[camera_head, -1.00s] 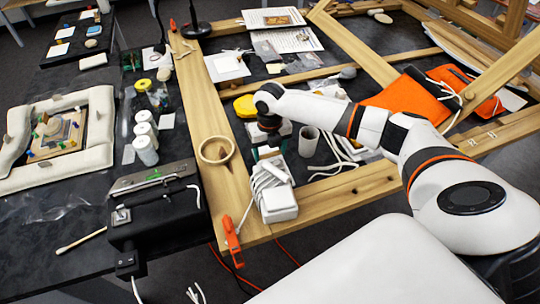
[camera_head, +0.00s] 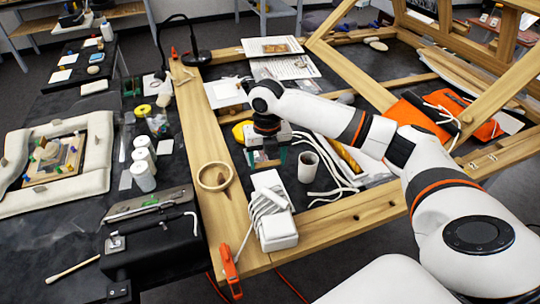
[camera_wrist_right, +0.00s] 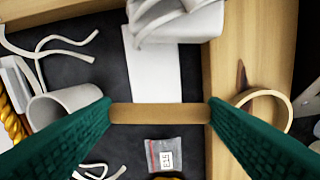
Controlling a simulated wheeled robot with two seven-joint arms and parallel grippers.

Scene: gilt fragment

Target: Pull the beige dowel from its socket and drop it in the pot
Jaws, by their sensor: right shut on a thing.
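My right gripper (camera_head: 266,163) shows in the head view above the dark tabletop inside the wooden frame. Its green fingers are shut on a tan bar, which I take as the beige dowel (camera_wrist_right: 160,113); in the right wrist view it spans crosswise between the fingertips. The pale cylindrical cup, which seems to be the pot (camera_head: 307,166), stands open end up just right of the gripper; it also shows at left in the wrist view (camera_wrist_right: 66,103). The dowel is outside it. I cannot make out the socket. My left gripper is not in view.
A wooden ring (camera_head: 215,177) lies on the frame's left beam. A white block with wound cord (camera_head: 277,230) is in front of the gripper. White cables (camera_head: 335,180) lie right of the pot. A small plastic bag (camera_wrist_right: 165,156) lies below the dowel in the wrist view.

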